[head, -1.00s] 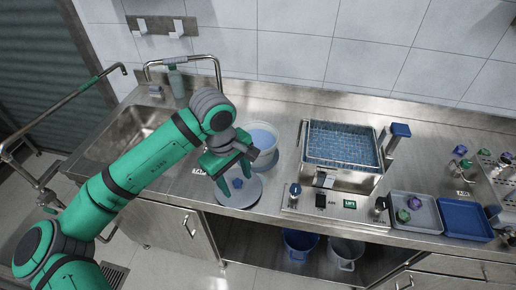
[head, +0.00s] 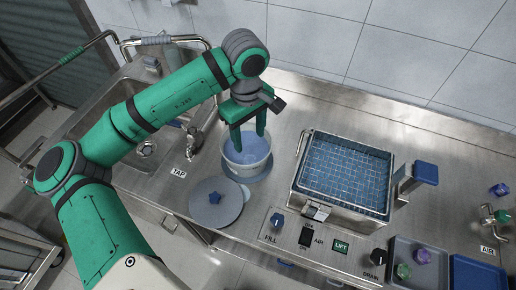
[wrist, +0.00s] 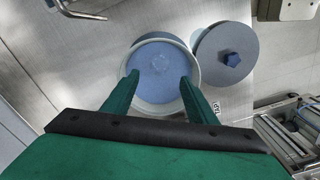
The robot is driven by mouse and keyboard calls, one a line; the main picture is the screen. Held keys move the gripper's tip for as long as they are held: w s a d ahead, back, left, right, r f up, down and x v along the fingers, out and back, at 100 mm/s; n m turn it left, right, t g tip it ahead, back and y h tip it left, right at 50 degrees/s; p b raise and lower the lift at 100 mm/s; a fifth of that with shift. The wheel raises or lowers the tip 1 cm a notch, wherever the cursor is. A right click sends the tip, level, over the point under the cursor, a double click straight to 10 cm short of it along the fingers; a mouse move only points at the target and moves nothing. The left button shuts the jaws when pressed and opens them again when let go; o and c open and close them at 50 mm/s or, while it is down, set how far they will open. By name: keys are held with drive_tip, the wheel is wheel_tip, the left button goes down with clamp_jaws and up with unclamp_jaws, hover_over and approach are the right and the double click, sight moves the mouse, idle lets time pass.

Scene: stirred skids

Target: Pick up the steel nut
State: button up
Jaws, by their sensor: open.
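A pale round tub (head: 249,168) of blue liquid stands on the steel counter; it also shows in the wrist view (wrist: 143,104). A small, faint roundish shape (wrist: 160,62) shows through the liquid near its middle; it may be the steel nut, but I cannot make it out clearly. No other steel nut is plain to see. My gripper (head: 249,140) is open and points down over the tub. In the wrist view its two fingertips (wrist: 159,78) are apart, over the liquid, with nothing visible between them. I cannot tell whether the tips touch the liquid.
A grey round lid (head: 205,208) with a blue knob lies on the counter beside the tub. A basin with a blue mesh basket (head: 345,175) stands to the right, a sink (head: 108,110) to the left. Grey and blue trays (head: 475,272) are at far right.

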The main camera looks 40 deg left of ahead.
hover_over(250, 159)
wheel_tip(250, 159, down, 4)
drive_tip(key=shift+w+a+f, duration=0.1)
drive_tip(key=shift+a+f, duration=0.05)
drive_tip(key=shift+s+f, duration=0.2)
drive_tip(key=shift+f, duration=3.05)
drive_tip(key=shift+c, duration=0.3)
drive_tip(key=shift+w, duration=0.15)
drive_tip(key=c, duration=1.2)
